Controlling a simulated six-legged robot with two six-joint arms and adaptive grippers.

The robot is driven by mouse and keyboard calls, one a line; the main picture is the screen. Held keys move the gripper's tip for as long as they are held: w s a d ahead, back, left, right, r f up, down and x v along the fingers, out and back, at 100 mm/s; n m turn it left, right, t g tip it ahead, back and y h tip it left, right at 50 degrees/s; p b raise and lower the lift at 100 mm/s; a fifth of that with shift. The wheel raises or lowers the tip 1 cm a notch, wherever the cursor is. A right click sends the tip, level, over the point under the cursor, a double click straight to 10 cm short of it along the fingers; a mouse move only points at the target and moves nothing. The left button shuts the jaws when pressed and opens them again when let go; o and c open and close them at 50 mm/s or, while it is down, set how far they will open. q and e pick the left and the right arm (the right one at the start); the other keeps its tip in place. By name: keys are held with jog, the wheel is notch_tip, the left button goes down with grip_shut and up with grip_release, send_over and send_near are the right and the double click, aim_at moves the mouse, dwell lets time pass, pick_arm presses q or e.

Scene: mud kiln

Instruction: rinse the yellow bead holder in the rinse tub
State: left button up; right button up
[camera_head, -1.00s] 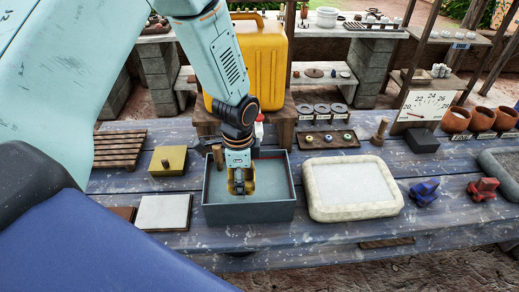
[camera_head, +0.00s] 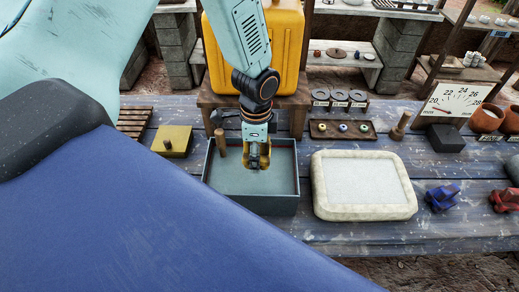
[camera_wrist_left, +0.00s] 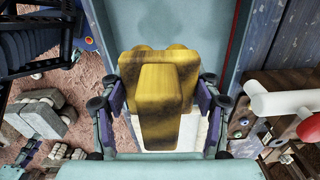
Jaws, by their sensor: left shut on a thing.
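The yellow bead holder (camera_wrist_left: 165,90) fills the middle of the left wrist view, with dark brown blotches on it. My left gripper (camera_wrist_left: 160,105) is shut on it, one finger on each side. In the head view the gripper (camera_head: 257,162) points down inside the outline of the rinse tub (camera_head: 268,203), near its back right part. The tub is a dark grey open box with a pale blue-grey inside. Only a little of the holder shows there, and I cannot tell if it touches water. My right gripper is not in view.
A wooden peg (camera_head: 219,142) stands at the tub's back left. A yellow block with a knob (camera_head: 171,140) is left of the tub. A pale stone-rimmed tray (camera_head: 365,214) is close on the right. A yellow jerrycan (camera_head: 285,50) stands behind on a wooden stand (camera_head: 293,104).

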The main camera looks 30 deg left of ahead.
pick_arm(q)
notch_tip(320, 180, down, 3)
jog(key=b, duration=0.5)
send_over(258, 187)
notch_tip(258, 187, down, 5)
jog(key=shift+a+r, duration=0.1)
jog(key=shift+s+f+b, duration=0.1)
jog(key=shift+f+b, duration=0.3)
jog(key=shift+f, duration=0.25)
jog(key=shift+s+d+f+b, duration=0.2)
jog(key=shift+f+b, duration=0.15)
jog(key=shift+f, duration=0.2)
jog(key=shift+w+a+f+b, duration=0.15)
jog(key=shift+f+b, duration=0.1)
jog(key=shift+f, duration=0.25)
jog(key=shift+w+f+b, duration=0.15)
jog(key=shift+f+b, duration=0.05)
jog(key=shift+f, duration=0.4)
jog(key=shift+s, duration=0.1)
jog(key=shift+s, duration=0.1)
